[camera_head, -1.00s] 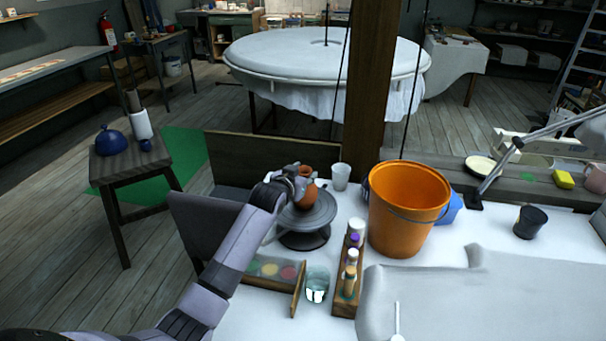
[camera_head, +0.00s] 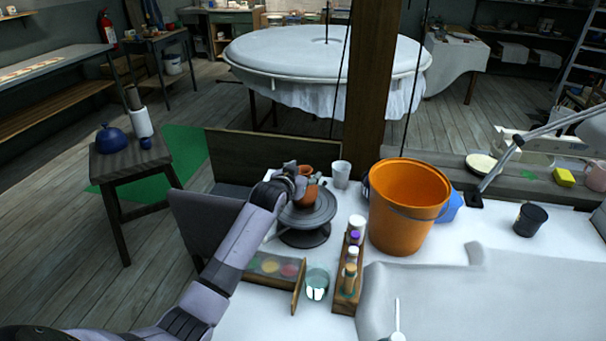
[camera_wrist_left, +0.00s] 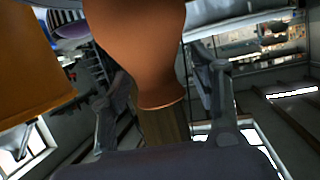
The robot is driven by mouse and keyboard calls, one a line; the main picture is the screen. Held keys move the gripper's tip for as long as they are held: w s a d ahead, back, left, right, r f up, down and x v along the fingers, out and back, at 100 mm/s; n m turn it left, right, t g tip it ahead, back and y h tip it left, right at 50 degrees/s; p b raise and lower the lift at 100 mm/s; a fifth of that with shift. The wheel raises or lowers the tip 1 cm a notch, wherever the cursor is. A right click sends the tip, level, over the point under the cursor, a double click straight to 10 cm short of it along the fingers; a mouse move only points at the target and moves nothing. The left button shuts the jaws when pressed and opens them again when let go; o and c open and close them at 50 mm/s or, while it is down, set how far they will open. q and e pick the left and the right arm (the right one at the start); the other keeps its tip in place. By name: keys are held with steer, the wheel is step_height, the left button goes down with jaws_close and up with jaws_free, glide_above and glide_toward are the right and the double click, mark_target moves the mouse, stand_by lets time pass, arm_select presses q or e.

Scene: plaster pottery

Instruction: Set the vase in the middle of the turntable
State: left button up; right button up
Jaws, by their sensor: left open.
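The terracotta vase (camera_head: 309,192) stands upright on the dark round turntable (camera_head: 312,221), close to its middle as far as the head view shows. My left gripper (camera_head: 299,181) is at the vase from the left side, and its fingers hide part of it. In the left wrist view the vase (camera_wrist_left: 142,45) fills the upper middle, between the two spread fingers of my left gripper (camera_wrist_left: 165,115). The right finger is clear of the vase with a gap. My right gripper is not in view.
A white cup (camera_head: 341,175) stands just behind the turntable. An orange bucket (camera_head: 405,225) is to its right. A wooden rack of bottles (camera_head: 347,285), a glass (camera_head: 317,285) and a paint box (camera_head: 272,268) stand in front.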

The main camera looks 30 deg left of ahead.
arm_select(q)
steer(key=shift+s+r, duration=0.15)
steer(key=shift+r, duration=0.2)
steer(key=v, duration=1.1)
steer(key=shift+s+r+b, duration=0.2)
steer(key=shift+s+b, duration=0.1)
steer(key=shift+d, duration=0.1)
